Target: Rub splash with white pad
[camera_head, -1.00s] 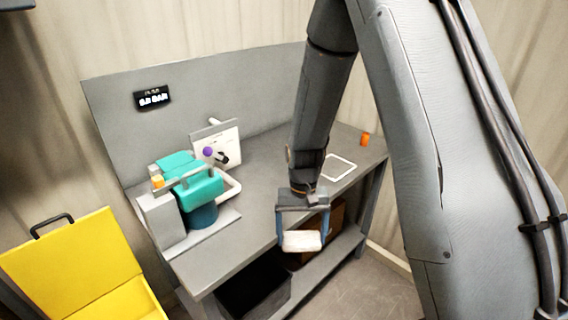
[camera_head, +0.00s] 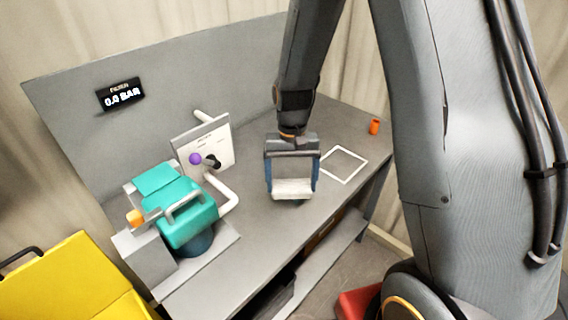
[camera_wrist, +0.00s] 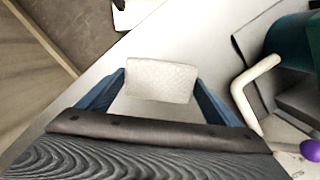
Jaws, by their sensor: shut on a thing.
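The white pad (camera_head: 292,188) is between the blue fingers of my gripper (camera_head: 292,184), which is shut on it. The pad hangs at the lower end of the fingers, over the front part of the grey bench (camera_head: 265,232). In the wrist view the pad (camera_wrist: 160,80) sits squarely between both fingers with bench surface around it. I cannot tell whether it touches the bench. I cannot make out a splash for sure; a faint greenish edge shows just below the pad in the head view, and the pad may hide more.
A teal pump (camera_head: 180,212) with a white pipe (camera_head: 226,196) and a panel with a purple knob (camera_head: 195,158) stand left of my gripper. A white square outline (camera_head: 343,164) and an orange cup (camera_head: 375,127) are to the right. A yellow case (camera_head: 75,285) is at lower left.

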